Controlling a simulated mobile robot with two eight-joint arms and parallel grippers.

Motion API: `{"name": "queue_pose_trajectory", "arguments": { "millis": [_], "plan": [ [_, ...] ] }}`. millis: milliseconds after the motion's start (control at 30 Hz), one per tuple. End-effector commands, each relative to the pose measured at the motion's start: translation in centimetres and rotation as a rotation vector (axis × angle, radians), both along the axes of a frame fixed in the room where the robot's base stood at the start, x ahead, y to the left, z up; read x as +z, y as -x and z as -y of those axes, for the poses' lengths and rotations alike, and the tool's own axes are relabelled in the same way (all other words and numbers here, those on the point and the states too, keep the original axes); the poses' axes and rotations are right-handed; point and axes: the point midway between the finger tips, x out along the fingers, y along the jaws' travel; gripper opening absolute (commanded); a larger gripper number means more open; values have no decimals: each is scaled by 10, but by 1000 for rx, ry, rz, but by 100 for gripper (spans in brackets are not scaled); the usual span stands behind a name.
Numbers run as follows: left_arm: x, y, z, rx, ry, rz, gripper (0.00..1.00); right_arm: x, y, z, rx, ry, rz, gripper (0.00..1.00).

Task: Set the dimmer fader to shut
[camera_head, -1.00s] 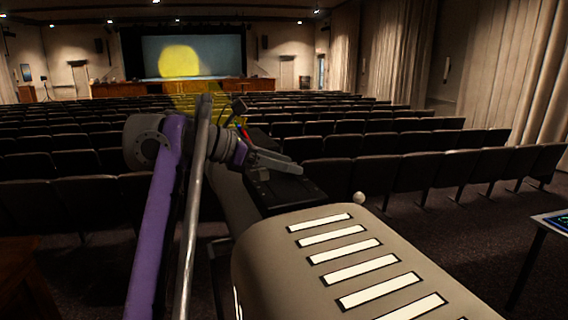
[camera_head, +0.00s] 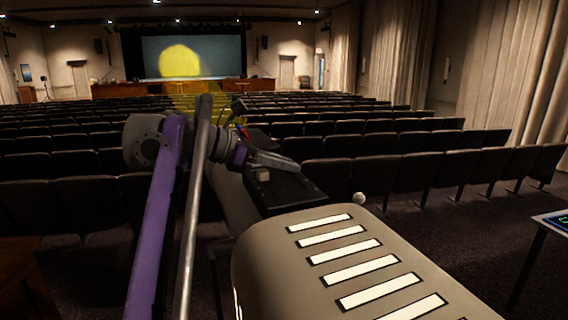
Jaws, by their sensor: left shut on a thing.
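The dark control box (camera_head: 300,192) stands beyond the middle of the view, with its top face partly covered by my left arm. A small light grey block (camera_head: 263,175), which looks like a fader cap, shows on the box just below my gripper. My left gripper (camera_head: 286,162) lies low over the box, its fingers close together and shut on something. What sits between the fingertips is hidden, but the place fits the dimmer fader. My right gripper is not in view.
Small red and blue items (camera_head: 242,130) stand behind my left wrist. Rows of dark seats (camera_head: 420,160) fill the hall beyond the box. A table with a lit screen (camera_head: 555,221) is at the right edge. A brown wooden piece (camera_head: 22,280) is at the lower left.

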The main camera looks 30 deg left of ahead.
Motion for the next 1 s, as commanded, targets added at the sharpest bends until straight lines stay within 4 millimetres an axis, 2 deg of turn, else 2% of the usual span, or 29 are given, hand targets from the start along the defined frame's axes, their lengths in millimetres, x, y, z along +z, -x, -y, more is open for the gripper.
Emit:
{"name": "queue_pose_trajectory", "arguments": {
  "millis": [733,867,1000],
  "plan": [
    [0,2,2,0,0,0,0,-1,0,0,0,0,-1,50],
    [-1,12,14,-1,1,-2,0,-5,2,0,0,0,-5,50],
    [-2,32,35,-1,1,-2,0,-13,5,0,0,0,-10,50]
  ]
}}
